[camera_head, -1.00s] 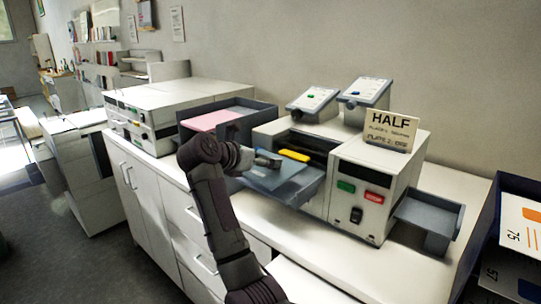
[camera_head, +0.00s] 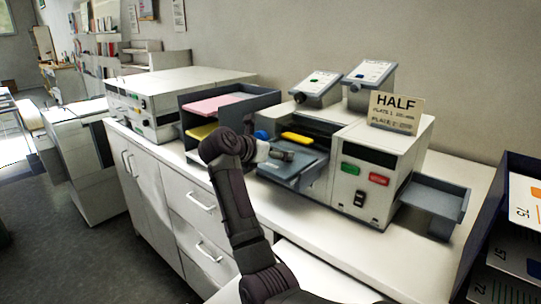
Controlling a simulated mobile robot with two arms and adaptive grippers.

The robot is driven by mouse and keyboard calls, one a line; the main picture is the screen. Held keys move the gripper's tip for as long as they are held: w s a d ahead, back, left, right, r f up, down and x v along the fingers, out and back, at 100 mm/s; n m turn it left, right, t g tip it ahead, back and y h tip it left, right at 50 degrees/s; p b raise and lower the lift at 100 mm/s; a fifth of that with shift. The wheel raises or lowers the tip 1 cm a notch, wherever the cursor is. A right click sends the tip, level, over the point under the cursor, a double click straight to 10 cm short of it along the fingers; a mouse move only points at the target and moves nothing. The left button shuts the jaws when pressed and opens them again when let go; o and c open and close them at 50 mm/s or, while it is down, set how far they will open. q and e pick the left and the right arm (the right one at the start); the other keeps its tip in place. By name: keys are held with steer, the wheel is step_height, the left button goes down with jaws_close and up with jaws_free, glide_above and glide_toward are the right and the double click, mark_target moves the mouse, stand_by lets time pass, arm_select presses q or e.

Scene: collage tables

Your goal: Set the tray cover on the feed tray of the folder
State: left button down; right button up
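The folder (camera_head: 375,150) is a white machine with green and red buttons, standing on the counter. Its feed tray (camera_head: 300,176) juts out at its left side, below a yellow strip (camera_head: 297,138). A flat grey-blue panel, which looks like the tray cover (camera_head: 308,160), lies at the feed tray; I cannot clearly tell its edges from the tray's. My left gripper (camera_head: 287,156) is low over this panel, pointing right, at or very near its surface. Its fingers are too small and dark to tell whether they grip the panel. My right gripper is not in view.
A dark two-level rack (camera_head: 235,104) with pink and yellow sheets stands left of the folder. A grey output tray (camera_head: 435,193) juts out at right, and a HALF sign (camera_head: 396,112) stands on top. The counter front (camera_head: 330,225) is clear.

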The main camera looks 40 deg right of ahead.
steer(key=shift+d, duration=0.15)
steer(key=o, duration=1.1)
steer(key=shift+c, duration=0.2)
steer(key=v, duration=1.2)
